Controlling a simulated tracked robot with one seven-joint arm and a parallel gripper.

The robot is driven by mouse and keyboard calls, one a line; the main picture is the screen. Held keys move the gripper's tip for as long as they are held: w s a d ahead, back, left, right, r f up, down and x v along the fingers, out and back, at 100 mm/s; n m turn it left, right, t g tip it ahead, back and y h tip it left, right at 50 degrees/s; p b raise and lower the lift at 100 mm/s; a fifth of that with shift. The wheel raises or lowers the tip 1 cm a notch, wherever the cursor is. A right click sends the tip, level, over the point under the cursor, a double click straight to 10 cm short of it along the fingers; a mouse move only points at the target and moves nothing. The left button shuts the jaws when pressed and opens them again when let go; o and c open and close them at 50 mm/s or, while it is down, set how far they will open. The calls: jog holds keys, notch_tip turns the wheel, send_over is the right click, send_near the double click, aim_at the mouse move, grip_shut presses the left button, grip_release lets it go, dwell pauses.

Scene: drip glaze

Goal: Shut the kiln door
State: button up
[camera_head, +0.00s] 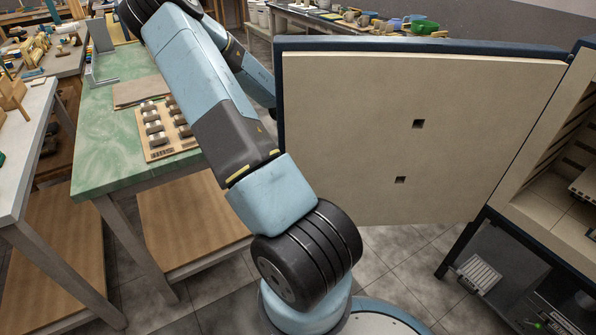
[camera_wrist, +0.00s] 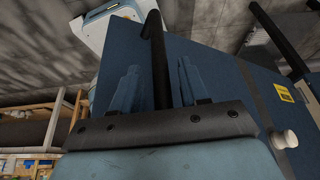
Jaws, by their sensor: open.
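The kiln door (camera_head: 420,150) stands wide open in the head view. Its cream inner face, with two small dark holes, faces me, and a dark blue edge runs along its top. The door's right side meets the kiln (camera_head: 555,185). My arm reaches behind the door's left edge, so my gripper is hidden there. In the wrist view my gripper (camera_wrist: 158,66) is open in front of the door's blue outer face (camera_wrist: 222,90). A black bar handle (camera_wrist: 153,32) shows between its two fingers. I cannot tell whether either finger touches it.
A green-topped table (camera_head: 105,160) with a board of small grey pieces (camera_head: 155,130) stands left of my arm. A pale bench (camera_head: 25,140) is at the far left. A white knob (camera_wrist: 284,140) and a yellow label (camera_wrist: 283,92) are on the door's outside.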

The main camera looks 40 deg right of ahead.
jog(key=shift+s+f, duration=0.2)
jog(key=shift+f, duration=0.2)
grip_shut()
dwell(0.4)
